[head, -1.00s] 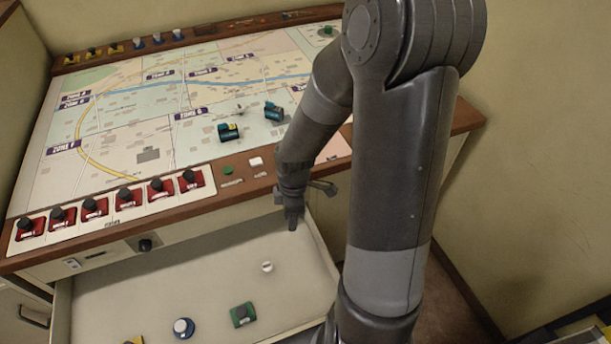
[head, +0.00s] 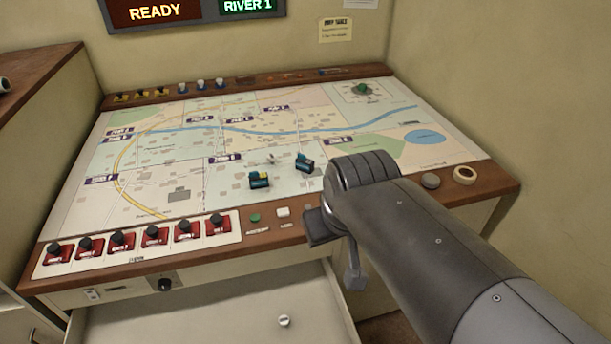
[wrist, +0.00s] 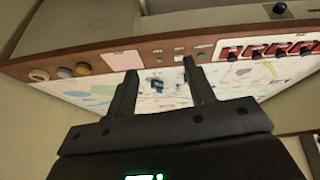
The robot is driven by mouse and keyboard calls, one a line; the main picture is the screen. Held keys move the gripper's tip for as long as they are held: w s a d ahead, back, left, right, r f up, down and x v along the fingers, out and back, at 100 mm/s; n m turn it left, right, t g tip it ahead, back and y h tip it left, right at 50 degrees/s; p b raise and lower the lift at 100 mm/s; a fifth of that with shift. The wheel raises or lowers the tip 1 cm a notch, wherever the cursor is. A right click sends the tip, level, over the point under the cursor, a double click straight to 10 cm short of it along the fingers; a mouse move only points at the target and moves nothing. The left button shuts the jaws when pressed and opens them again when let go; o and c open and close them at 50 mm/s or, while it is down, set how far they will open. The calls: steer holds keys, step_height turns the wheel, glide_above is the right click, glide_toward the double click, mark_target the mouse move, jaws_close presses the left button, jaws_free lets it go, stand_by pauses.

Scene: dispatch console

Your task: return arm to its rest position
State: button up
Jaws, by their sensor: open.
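My arm reaches in from the lower right in the head view, folded in front of the console's right side. My gripper shows only in part there, behind the arm, near the console's front edge. In the wrist view my gripper (wrist: 160,68) has its two fingers apart with nothing between them. The fingers point toward the console's front rail and map, and I cannot see them touching anything.
The map console (head: 145,205) carries two teal blocks (head: 259,180) and a row of red switches (head: 154,236). Its front drawer (head: 190,318) stands open with a small white knob (head: 284,320). A tape roll (head: 465,175) lies at the right edge.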

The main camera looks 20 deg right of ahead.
steer(key=shift+s+a+r+m+t, duration=0.1)
steer(key=shift+s+r+m+t, duration=0.2)
steer(key=shift+s+r+m, duration=0.45)
